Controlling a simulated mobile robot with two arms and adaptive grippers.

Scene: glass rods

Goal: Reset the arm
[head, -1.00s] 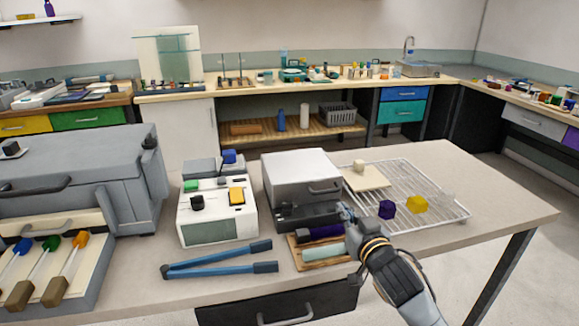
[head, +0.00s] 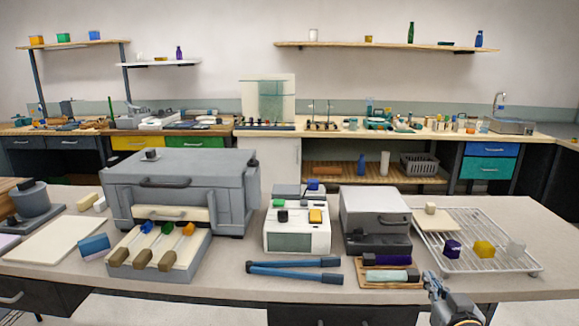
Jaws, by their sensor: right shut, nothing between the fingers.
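My right gripper (head: 432,284) shows at the bottom right of the head view, in front of the bench's front edge. It is shut and holds nothing. It is just right of a wooden tray (head: 372,284) that bears a pale green rod-like piece (head: 391,276) and a dark piece (head: 387,260). My left gripper is not in view.
A wire rack (head: 500,265) holds purple, yellow and clear cubes. A grey box (head: 376,211), a white device (head: 290,243), blue tongs (head: 295,265) and a large grey furnace-like case (head: 180,190) stand on the bench. A white board (head: 55,239) lies far left.

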